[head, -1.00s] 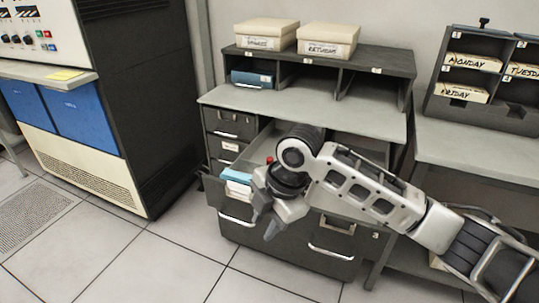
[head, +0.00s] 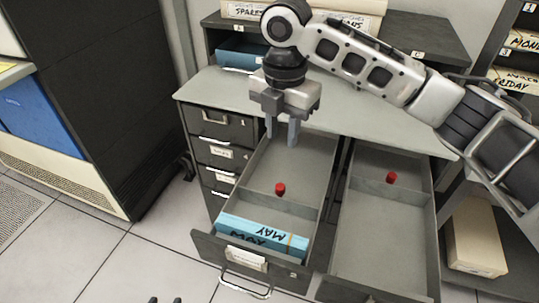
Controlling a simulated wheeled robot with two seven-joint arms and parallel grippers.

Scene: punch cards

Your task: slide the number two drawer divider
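Two drawers stand pulled out side by side. The left open drawer (head: 318,222) has a divider (head: 268,203) across it with a red knob (head: 280,188). The right open drawer (head: 375,245) has a grey divider (head: 408,192) with a red knob (head: 391,177). I cannot read which drawer is number two. My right gripper (head: 281,138) points down over the back of the left drawer, behind its red knob. Its fingers are apart and empty. Only two dark fingertips of my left gripper (head: 165,300) show at the bottom edge, apart and empty.
Blue card packs (head: 262,232), one marked MAY, fill the front of the left drawer. Shut drawers (head: 222,155) line the left side. A beige box (head: 475,235) sits low at the right. Floor is free at lower left.

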